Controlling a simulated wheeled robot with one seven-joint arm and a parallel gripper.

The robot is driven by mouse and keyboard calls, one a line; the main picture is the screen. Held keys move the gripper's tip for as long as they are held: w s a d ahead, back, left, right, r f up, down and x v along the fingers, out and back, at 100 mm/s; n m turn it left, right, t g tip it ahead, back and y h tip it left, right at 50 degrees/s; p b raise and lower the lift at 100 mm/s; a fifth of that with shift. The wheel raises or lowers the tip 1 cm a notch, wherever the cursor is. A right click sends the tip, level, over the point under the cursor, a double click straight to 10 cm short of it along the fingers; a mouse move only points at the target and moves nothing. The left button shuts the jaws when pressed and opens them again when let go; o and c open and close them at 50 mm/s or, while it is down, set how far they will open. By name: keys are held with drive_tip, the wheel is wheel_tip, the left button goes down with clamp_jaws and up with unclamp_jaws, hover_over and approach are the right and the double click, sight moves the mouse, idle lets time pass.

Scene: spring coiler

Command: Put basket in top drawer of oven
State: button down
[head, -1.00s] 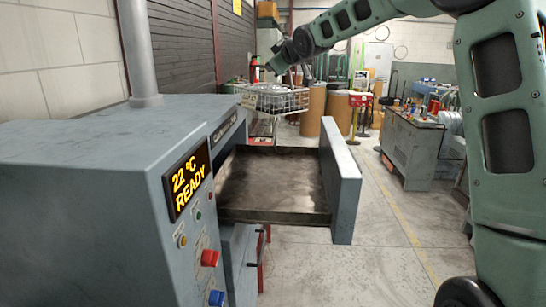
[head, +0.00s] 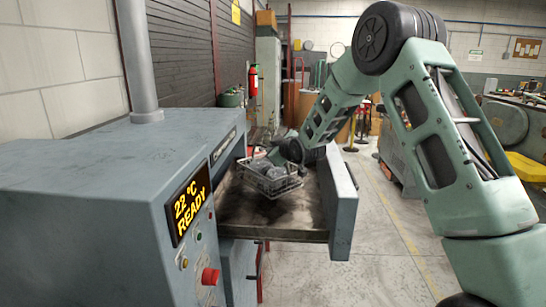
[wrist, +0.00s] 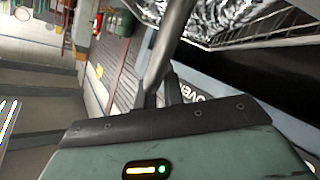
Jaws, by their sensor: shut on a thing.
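The wire basket (head: 270,180), holding grey metallic contents, hangs over the open top drawer (head: 262,221) of the oven (head: 95,195). In the head view it covers the back part of the drawer; I cannot tell whether it touches the drawer floor. The basket's wire edge and shiny contents also show at the top right of the wrist view (wrist: 240,22). My gripper (wrist: 160,92) is shut on the basket's handle bar. In the head view the fingertips are mostly hidden behind my arm and the basket.
The drawer's thick front panel (head: 338,195) stands out to the right, beside my arm. The oven's control panel with a lit "22 °C READY" display (head: 191,205) is at the left. A vertical pipe (head: 136,65) rises from the oven top. Open floor lies right of the drawer.

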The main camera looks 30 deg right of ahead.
sight(273, 170)
drive_tip(key=shift+w+f+p, duration=0.1)
drive_tip(key=shift+f+p, duration=0.65)
drive_tip(key=shift+f, duration=1.35)
drive_tip(key=c, duration=1.5)
unclamp_jaws()
